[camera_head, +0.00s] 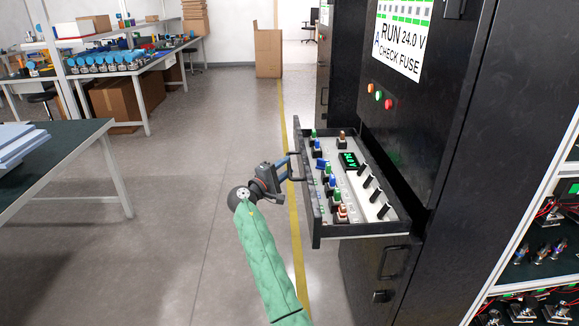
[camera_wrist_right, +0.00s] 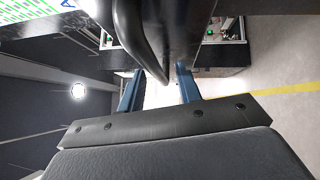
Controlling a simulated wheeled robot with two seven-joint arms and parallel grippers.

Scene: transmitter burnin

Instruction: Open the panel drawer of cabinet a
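Cabinet a is the tall black cabinet (camera_head: 410,125) on the right, with a sign marked A. Its panel drawer (camera_head: 316,220) stands pulled out, showing a light panel with coloured knobs, black levers and a lit green display. The drawer's black handle (camera_head: 292,165) is on its front, and shows as a curved bar in the right wrist view (camera_wrist_right: 138,40). My right gripper (camera_head: 287,169) is at this handle. Its blue fingers (camera_wrist_right: 161,84) are apart, with the handle's end near the gap between them; I cannot tell whether they touch it. My left gripper is out of view.
A lower handle (camera_head: 392,262) is on the cabinet below the drawer. A shelf with electronics (camera_head: 540,250) stands at the right edge. A dark-topped table (camera_head: 60,155) is at the left. The floor between table and drawer is clear.

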